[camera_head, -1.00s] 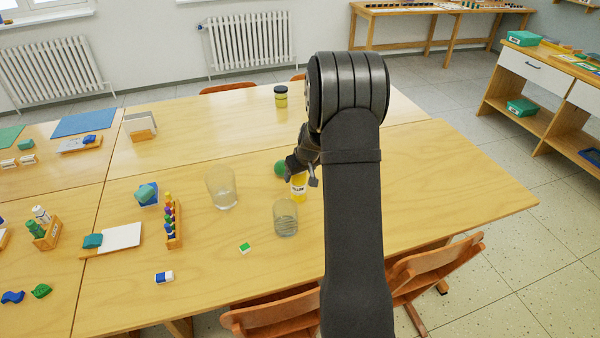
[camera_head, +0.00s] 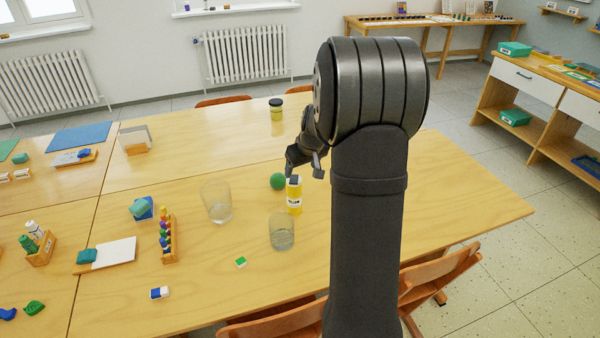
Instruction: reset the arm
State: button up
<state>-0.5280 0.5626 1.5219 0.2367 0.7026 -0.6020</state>
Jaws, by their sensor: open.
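My gripper (camera_head: 305,175) is in the head view, above the right part of the table (camera_head: 440,215), with its fingers apart and nothing seen between them. Just below it stands an upright bottle with yellow contents and a pale label (camera_head: 294,199). The gripper's lower fingers overlap the bottle's top in the picture, and I cannot tell the exact gap. My arm hides part of the table to the right of the bottle.
A green ball (camera_head: 278,181), a clear glass (camera_head: 217,203) and a second glass (camera_head: 282,232) stand near the bottle. A dark-lidded jar (camera_head: 276,109) stands farther back. Chairs (camera_head: 440,273) are at the front edge. The table's right end is clear.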

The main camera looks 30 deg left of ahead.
aim_at(296, 179)
jog(key=shift+d+r, duration=0.1)
jog(key=shift+r, duration=0.1)
jog(key=x, duration=1.2)
jog(key=shift+s, duration=0.1)
jog(key=shift+r, duration=1.2)
jog(key=shift+f, duration=0.15)
